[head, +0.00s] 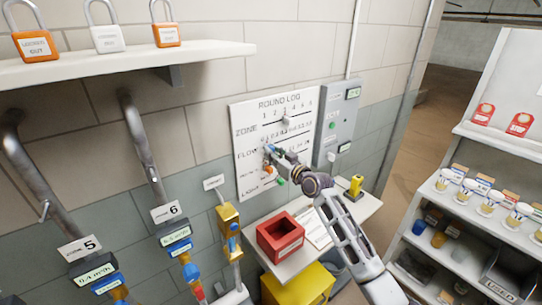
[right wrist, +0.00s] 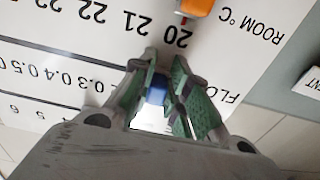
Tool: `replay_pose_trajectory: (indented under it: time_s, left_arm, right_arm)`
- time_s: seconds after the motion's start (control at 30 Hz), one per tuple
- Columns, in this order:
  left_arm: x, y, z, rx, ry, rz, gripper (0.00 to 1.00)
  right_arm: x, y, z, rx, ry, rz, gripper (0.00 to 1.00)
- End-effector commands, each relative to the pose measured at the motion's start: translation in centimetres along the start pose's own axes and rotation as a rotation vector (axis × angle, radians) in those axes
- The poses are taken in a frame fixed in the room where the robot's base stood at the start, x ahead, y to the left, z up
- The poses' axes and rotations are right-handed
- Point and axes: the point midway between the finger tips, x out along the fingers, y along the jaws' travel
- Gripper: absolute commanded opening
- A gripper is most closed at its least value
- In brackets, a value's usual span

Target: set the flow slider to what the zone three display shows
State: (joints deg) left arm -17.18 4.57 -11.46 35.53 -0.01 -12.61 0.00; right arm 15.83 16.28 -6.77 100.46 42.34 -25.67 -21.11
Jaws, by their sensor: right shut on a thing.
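The white ROUND LOG board (head: 246,178) hangs on the wall with ZONE, FLOW, room temperature and LIGHT rows. My right gripper (head: 272,151) is at the left part of the FLOW row, its arm coming from the lower right. In the right wrist view, which shows the board upside down, the fingers (right wrist: 161,82) are shut on the blue flow slider knob (right wrist: 157,88). The marks 0.3, 0.4 and 0.5 are readable beside the fingers; those behind them are hidden. No zone three display is recognisable. My left gripper is not in view.
A pale zone knob (head: 286,121) sits near 3. The orange room knob (right wrist: 195,7) is close beyond my fingers. A grey box (head: 339,118) is right of the board. Numbered pipes with displays (head: 176,235) stand left; a red bin (head: 280,237) is below.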

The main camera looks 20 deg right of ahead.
Motion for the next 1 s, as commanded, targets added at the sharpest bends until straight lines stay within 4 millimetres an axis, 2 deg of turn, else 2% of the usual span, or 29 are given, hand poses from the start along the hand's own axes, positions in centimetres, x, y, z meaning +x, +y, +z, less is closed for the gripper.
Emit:
replay_pose_trajectory:
  time_s: [1.0]
  left_arm:
    - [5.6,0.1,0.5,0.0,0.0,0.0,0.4]
  right_arm:
    - [0.1,7.1,0.1,-0.003,0.003,0.001,0.0]
